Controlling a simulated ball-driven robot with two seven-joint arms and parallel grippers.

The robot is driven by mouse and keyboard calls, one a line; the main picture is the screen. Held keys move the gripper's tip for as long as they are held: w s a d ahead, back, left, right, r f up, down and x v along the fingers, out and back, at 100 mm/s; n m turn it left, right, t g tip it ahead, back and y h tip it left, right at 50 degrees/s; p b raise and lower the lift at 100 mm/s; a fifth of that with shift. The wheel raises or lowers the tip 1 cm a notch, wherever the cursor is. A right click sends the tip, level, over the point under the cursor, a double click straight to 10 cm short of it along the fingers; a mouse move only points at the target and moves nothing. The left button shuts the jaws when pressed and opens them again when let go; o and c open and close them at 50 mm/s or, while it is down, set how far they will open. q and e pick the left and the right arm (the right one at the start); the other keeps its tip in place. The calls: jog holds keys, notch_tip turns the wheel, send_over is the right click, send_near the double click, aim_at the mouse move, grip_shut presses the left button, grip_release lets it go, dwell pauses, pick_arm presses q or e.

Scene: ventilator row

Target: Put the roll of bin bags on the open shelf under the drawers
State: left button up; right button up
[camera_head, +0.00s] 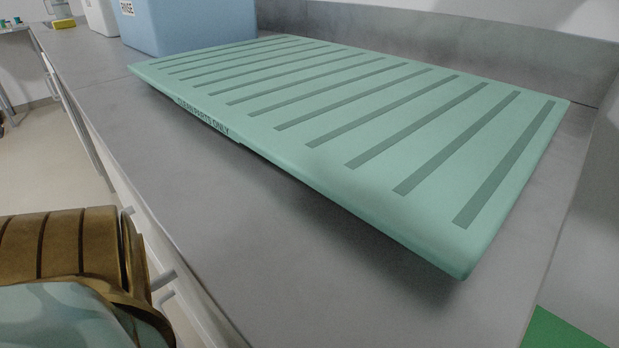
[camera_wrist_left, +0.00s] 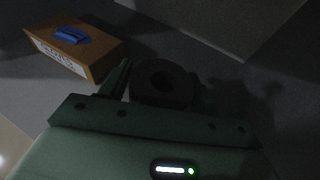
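A black roll with a hollow core, which looks like the roll of bin bags (camera_wrist_left: 150,94), shows end-on in the left wrist view, just beyond my left gripper's palm. One finger of my left gripper stands close against the roll's left side. The other side is lost in dark shadow, so I cannot tell whether the fingers grip the roll. In the head view neither gripper nor the roll shows. The drawer fronts (camera_head: 131,205) run down the left side of the counter, with bar handles. The open shelf cannot be made out in the head view.
An orange-brown box (camera_wrist_left: 88,62) with a blue thing (camera_wrist_left: 72,35) on it lies left of the roll, on a grey surface. A grey block or panel edge is at the top right. On the counter (camera_head: 170,150) are a green ribbed mat (camera_head: 330,150) and a blue bin (camera_head: 190,25).

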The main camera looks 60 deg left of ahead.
pick_arm(q)
jog(key=shift+o, duration=0.3)
jog(key=p+v, duration=0.3)
jog(key=v, duration=0.9)
pick_arm(e)
jog(key=s+d+f+n+g+h, duration=0.1)
jog(key=s+d+f+g, duration=0.1)
jog(key=s+d, duration=0.2)
jog(key=shift+s+h, duration=0.3)
jog(key=shift+h, duration=0.1)
pick_arm(q)
jog(key=shift+r, duration=0.1)
